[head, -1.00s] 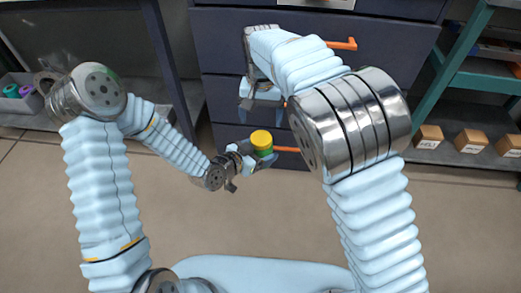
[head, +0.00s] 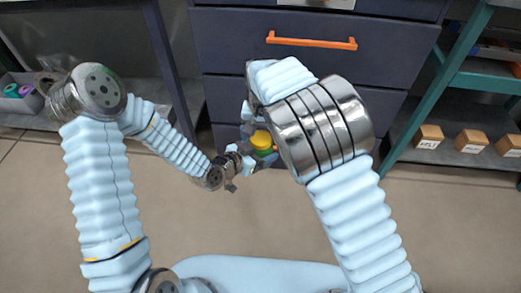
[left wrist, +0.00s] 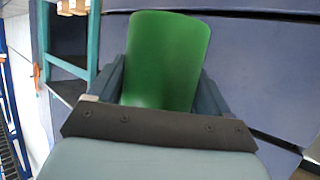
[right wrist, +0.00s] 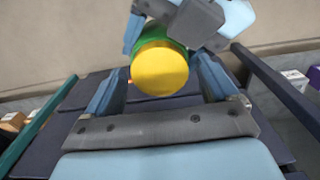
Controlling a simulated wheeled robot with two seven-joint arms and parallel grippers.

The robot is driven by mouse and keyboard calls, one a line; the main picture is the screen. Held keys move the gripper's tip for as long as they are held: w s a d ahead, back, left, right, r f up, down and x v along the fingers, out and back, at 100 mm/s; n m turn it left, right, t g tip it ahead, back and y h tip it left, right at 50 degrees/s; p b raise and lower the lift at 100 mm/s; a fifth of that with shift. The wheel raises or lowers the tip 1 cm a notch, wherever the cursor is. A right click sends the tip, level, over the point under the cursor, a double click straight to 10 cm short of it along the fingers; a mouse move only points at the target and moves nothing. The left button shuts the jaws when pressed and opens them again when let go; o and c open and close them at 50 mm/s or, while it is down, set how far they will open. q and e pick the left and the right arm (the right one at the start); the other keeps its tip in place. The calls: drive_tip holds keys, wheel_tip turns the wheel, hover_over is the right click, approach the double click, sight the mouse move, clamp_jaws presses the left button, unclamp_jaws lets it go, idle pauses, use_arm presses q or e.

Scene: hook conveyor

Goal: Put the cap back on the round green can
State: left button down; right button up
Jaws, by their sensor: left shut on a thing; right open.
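The round green can (head: 264,152) is held low in front of the drawers, with a round yellow cap (head: 261,139) on its upper end. My left gripper (head: 258,157) is shut on the can; the left wrist view shows the green can (left wrist: 165,62) between its fingers, with no yellow visible. My right gripper (head: 257,123) is open close to the can's capped end. In the right wrist view the yellow cap (right wrist: 160,71) faces the camera between the fingertips, with green can showing behind it. I cannot tell whether the right fingers touch the cap.
A dark drawer cabinet (head: 225,45) with an orange handle (head: 311,40) stands behind the grippers. A teal shelf (head: 437,78) with several small boxes (head: 471,141) is at the right. A grey bin (head: 18,92) sits at the far left. The floor in front is clear.

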drive_tip(key=shift+f, duration=0.15)
drive_tip(key=shift+c, duration=0.3)
drive_tip(key=c, duration=1)
drive_tip(key=o, duration=1.2)
wheel_tip(320, 180, up, 12)
